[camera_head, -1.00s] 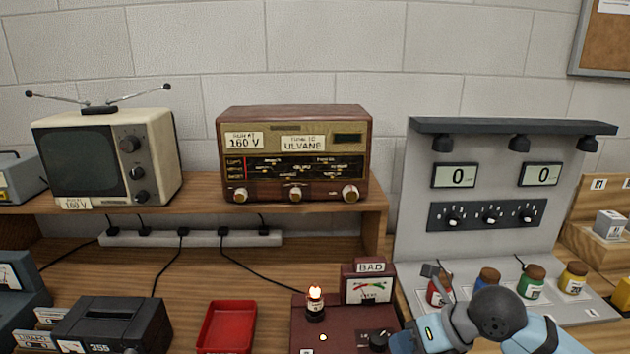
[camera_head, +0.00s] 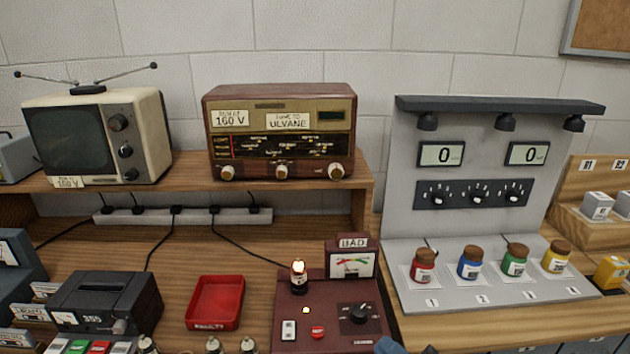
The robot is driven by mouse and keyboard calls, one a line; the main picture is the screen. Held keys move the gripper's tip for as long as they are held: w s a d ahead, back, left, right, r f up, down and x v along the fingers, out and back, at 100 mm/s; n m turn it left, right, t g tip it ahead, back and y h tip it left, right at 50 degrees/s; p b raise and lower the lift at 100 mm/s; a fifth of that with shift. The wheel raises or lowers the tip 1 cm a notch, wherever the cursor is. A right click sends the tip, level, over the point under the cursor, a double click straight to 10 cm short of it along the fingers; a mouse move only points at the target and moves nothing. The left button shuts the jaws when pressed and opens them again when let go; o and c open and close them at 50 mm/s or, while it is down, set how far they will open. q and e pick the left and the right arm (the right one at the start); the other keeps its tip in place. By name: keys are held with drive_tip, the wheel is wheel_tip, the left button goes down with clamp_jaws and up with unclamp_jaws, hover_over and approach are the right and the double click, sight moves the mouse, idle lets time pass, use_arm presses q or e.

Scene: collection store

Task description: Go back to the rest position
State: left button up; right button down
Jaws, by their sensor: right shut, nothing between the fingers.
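Only a little of my right arm shows at the bottom edge of the head view. A small dark tip of the right gripper (camera_head: 430,350) is there, in front of the grey jar stand, with a blue piece of my arm to its left. The right gripper is shut and empty, clear of the jars and the tester. Most of it is cut off by the picture's edge. My left gripper is not in view.
A maroon tester (camera_head: 330,297) reading BAD holds a lit tube (camera_head: 299,277). A red tray (camera_head: 215,302) is left of it. Jars stand on the grey stand (camera_head: 500,292). A radio (camera_head: 282,130) and a television (camera_head: 98,137) sit on the shelf (camera_head: 190,187).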

drive_tip(key=s+d+f+m+h, duration=0.3)
drive_tip(key=f+m+h, duration=0.3)
drive_tip(key=f+m, duration=0.15)
drive_tip(key=s+d+f+m+h, duration=0.25)
drive_tip(key=f+m+h, duration=0.25)
drive_tip(key=f+m, duration=0.25)
drive_tip(key=s+d+f+m+g+h, duration=0.15)
drive_tip(key=s+f+m+g, duration=0.25)
drive_tip(key=s+f, duration=0.6)
use_arm(q)
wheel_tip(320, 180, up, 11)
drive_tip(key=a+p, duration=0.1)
drive_tip(key=p, duration=1.2)
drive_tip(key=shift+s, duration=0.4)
use_arm(e)
wheel_tip(320, 180, up, 12)
drive_tip(key=w, duration=0.1)
drive_tip(key=shift+w+d+f+n, duration=0.2)
drive_tip(key=shift+w+d+n, duration=0.1)
drive_tip(key=shift+w+n, duration=0.1)
